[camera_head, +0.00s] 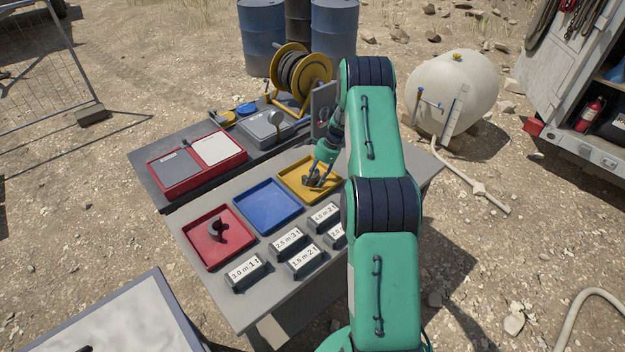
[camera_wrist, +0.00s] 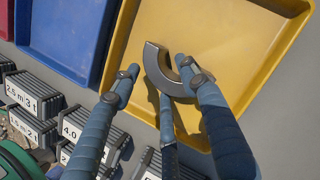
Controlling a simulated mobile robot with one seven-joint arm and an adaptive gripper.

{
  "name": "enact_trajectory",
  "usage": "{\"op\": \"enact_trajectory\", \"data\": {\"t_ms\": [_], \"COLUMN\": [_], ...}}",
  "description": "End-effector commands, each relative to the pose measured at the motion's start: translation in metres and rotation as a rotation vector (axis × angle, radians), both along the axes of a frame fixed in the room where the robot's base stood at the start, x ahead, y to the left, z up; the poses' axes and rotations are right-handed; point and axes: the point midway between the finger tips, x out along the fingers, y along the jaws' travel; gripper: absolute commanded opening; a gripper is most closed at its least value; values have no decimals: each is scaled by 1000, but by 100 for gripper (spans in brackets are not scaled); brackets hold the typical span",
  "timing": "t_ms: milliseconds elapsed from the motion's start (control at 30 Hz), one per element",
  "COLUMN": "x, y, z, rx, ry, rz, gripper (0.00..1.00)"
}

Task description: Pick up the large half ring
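A dark grey half ring (camera_wrist: 154,68) lies in the yellow tray (camera_wrist: 239,88); only one such piece shows in the wrist view. My gripper (camera_wrist: 158,72) is over the tray with its fingers spread, one on each side of the half ring and a third finger below it. The right finger overlaps part of the ring in the picture; I cannot tell whether it touches. In the head view my gripper (camera_head: 318,178) is low over the yellow tray (camera_head: 293,169), and the half ring is hard to make out behind the fingers.
A blue tray (camera_head: 268,206) and a red tray (camera_head: 203,253) holding a dark piece (camera_head: 215,230) stand to the left on the grey table. Several labelled dark blocks (camera_head: 288,243) stand in front. A cable reel (camera_head: 300,75) and a red case (camera_head: 197,163) stand behind.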

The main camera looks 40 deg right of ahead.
Motion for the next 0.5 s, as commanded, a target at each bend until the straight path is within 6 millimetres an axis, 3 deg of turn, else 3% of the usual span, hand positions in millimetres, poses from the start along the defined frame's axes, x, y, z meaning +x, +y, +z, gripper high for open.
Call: {"op": "enact_trajectory", "data": {"t_ms": [33, 200, 500], "x": [0, 0, 1], "y": [0, 0, -1], "z": [0, 0, 1], "rx": [0, 0, -1], "ry": [0, 0, -2], "rz": [0, 0, 0], "gripper": [31, 0, 0]}}
